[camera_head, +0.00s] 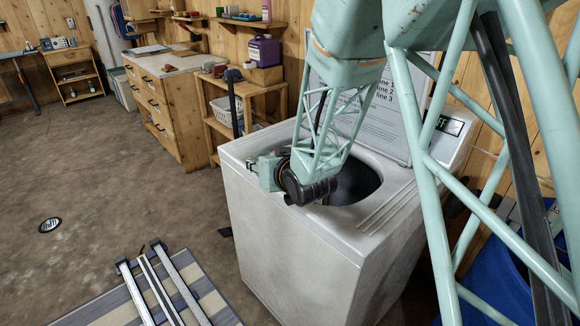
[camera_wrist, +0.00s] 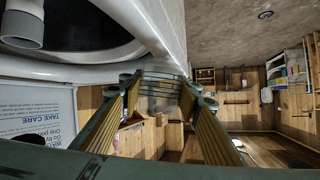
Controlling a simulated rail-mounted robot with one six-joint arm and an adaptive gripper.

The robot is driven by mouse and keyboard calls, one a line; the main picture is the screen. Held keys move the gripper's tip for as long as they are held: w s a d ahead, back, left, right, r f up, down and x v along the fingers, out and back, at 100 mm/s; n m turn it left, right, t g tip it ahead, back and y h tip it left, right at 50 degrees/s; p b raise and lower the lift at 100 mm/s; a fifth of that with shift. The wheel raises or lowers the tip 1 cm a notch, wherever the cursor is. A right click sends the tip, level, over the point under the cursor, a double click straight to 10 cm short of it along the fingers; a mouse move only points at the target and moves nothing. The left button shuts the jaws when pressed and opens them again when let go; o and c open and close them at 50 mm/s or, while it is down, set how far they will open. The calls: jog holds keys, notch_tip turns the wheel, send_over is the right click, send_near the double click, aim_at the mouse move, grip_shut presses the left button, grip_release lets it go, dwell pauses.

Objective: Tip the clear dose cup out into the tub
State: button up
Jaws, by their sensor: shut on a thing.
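The clear dose cup (camera_wrist: 160,100) is a see-through shape between my fingertips in the wrist view. My gripper (camera_wrist: 160,84) is shut on it. Its contents and exact tilt cannot be told. In the head view my gripper (camera_head: 254,168) is above the left part of the white top-loading washer (camera_head: 290,235), left of the round opening. The cup is too small to make out there. The dark tub (camera_head: 358,183) is open and partly hidden behind my wrist. The tub (camera_wrist: 85,28) also shows at upper left in the wrist view, apart from the cup.
The raised lid (camera_head: 375,110) with printed text stands behind the opening. A wooden shelf unit (camera_head: 255,105) with a basket and a purple jug (camera_head: 264,50) is beyond the washer. Metal rails (camera_head: 160,285) lie on a striped mat at front left. The floor at left is mostly clear.

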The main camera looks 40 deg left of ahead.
jog(key=shift+s+a+f+n, duration=0.1)
jog(key=shift+s+f+n, duration=0.1)
jog(key=shift+s+n, duration=0.15)
jog(key=shift+s+t, duration=0.2)
jog(key=shift+t, duration=0.3)
jog(key=shift+w, duration=0.15)
dwell(0.8)
